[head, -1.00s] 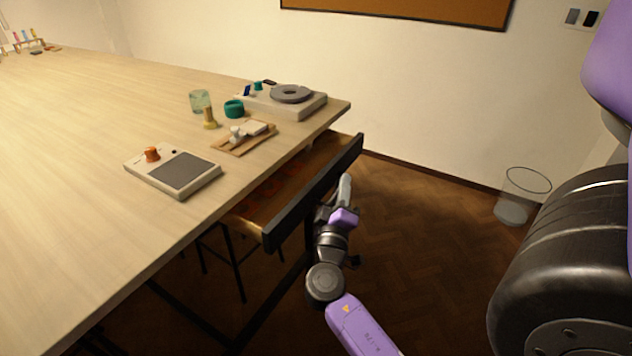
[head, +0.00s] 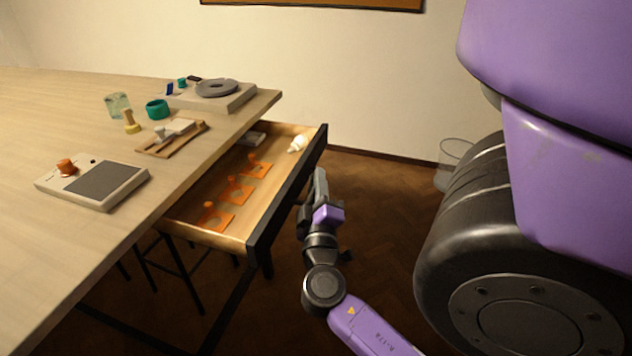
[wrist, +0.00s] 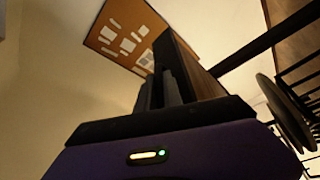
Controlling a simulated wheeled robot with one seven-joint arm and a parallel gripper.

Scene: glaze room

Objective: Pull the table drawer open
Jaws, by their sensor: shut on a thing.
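The table drawer (head: 182,211) is pulled well out from under the wooden table (head: 60,118). Its dark front panel (head: 287,190) faces my arm. Inside lie several orange pieces and a small white item (head: 297,143) near the far end. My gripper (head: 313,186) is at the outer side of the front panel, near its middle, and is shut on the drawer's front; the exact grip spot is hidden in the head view. In the wrist view, the gripper fingers (wrist: 158,92) meet the dark drawer front (wrist: 176,62).
On the tabletop are a scale with an orange knob (head: 92,180), a wooden tray (head: 172,138), a green glass (head: 118,105), a teal ring (head: 157,109) and a turntable device (head: 213,94). A wire bin (head: 453,160) stands by the wall. Stool legs (head: 185,275) are under the table.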

